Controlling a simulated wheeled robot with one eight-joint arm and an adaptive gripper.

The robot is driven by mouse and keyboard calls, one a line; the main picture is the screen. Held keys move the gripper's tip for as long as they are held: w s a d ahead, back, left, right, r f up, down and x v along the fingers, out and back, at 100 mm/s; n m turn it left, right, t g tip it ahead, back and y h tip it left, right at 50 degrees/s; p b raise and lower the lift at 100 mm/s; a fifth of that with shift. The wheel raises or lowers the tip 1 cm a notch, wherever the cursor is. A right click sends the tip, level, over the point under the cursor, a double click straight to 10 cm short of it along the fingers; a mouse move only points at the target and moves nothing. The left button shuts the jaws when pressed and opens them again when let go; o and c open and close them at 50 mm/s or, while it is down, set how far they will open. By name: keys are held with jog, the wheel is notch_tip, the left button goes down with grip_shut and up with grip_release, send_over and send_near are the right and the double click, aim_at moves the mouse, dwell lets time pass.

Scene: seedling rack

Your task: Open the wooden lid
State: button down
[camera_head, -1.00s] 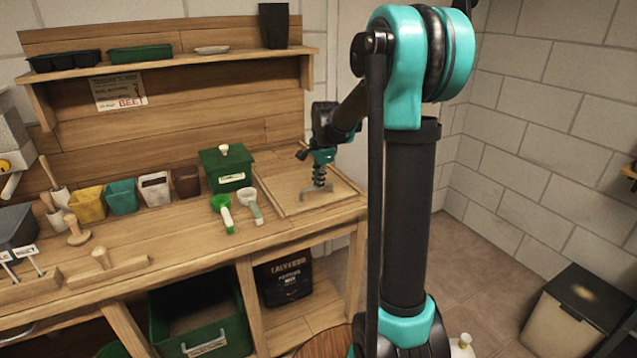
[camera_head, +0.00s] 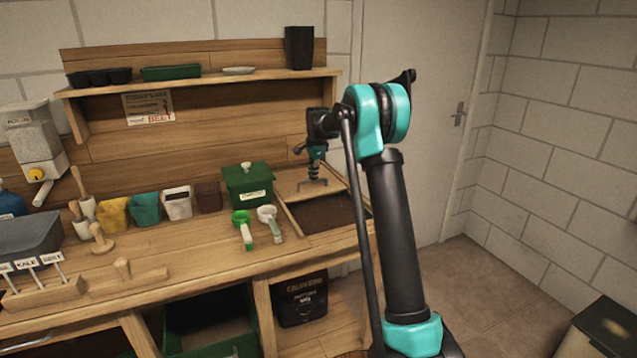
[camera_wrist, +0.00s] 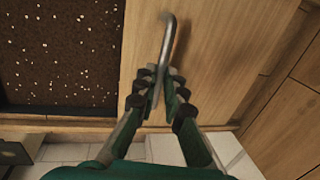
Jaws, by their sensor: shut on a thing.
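The wooden lid (camera_head: 293,184) lies at the back of the bin set into the right end of the bench, and the front part of the bin is uncovered. Dark soil (camera_head: 330,213) shows in the opening; in the wrist view speckled soil (camera_wrist: 60,50) lies left of the lid (camera_wrist: 220,60). The lid has a grey metal bar handle (camera_wrist: 169,35). My gripper (camera_head: 314,180) is above the lid at this handle. In the wrist view my gripper (camera_wrist: 158,88) is shut on the handle, with its fingertips on both sides of it.
A green box (camera_head: 247,186) and two scoops, one green (camera_head: 243,230) and one pale (camera_head: 269,222), stand and lie left of the bin. Several pots line the bench further left. A shelf (camera_head: 205,80) and back panel rise behind.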

jog(key=shift+w+a, duration=0.2)
jog(key=shift+w, duration=0.4)
jog(key=c, duration=1.6)
grip_release()
notch_tip(320, 180, up, 12)
jog(key=s, duration=0.2)
jog(key=shift+s+d, duration=0.15)
jog(key=shift+d, duration=0.2)
jog(key=shift+f, duration=0.1)
